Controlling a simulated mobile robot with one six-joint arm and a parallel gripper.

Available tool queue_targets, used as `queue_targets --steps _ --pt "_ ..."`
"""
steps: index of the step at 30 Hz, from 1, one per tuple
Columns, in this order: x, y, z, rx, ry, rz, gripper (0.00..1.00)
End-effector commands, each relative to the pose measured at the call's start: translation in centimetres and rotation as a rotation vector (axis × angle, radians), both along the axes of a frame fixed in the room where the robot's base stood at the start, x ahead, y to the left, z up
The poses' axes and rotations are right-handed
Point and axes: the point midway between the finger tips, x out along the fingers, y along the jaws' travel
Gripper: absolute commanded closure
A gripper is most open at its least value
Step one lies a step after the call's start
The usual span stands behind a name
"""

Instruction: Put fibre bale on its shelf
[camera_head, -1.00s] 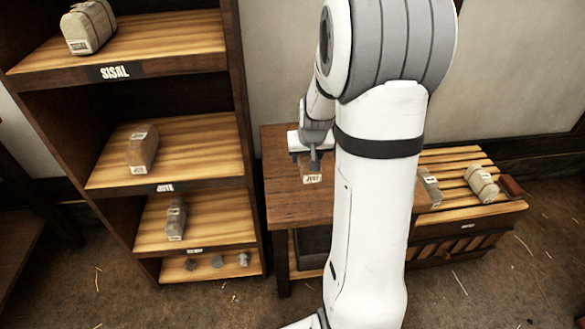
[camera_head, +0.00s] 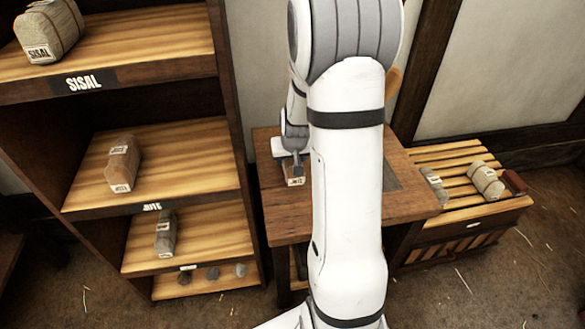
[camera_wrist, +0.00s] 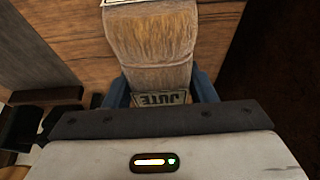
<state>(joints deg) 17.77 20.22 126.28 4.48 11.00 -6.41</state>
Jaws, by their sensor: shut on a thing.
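A brown fibre bale (camera_wrist: 150,55) with a JUTE label sits between the blue fingers of my gripper (camera_wrist: 160,92) in the wrist view. In the head view, my gripper (camera_head: 293,160) is shut on this bale (camera_head: 294,180) over the wooden table; I cannot tell whether the bale touches the tabletop. The shelf unit stands at left. Its top shelf (camera_head: 150,45), marked SISAL, holds a pale bale (camera_head: 48,30). The JUTE shelf (camera_head: 200,160) below holds a brown bale (camera_head: 123,163), with bare board to its right. A lower shelf (camera_head: 210,235) holds a grey bale (camera_head: 166,234).
The wooden table (camera_head: 405,200) stands right of the shelf unit, partly hidden by my arm. A slatted stand (camera_head: 440,158) at right holds pale bales (camera_head: 486,180). Small dark lumps (camera_head: 212,273) lie on the bottom shelf. The floor has scattered straw.

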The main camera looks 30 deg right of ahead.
Motion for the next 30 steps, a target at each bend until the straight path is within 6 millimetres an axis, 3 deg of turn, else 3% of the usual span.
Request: queue_targets --steps 7,18,19,26,30 --pt "-0.1 -0.1 -3.4 0.001 0.003 -0.003 0.8" --pt "-0.1 -0.2 -3.8 -0.001 0.0 -0.004 0.8" --pt "-0.1 -0.2 -3.7 0.0 0.0 -0.004 0.48" --pt "-0.1 -0.2 -3.7 0.0 0.001 -0.004 0.29" --pt "-0.1 -0.2 -3.7 0.0 0.001 -0.004 0.28"
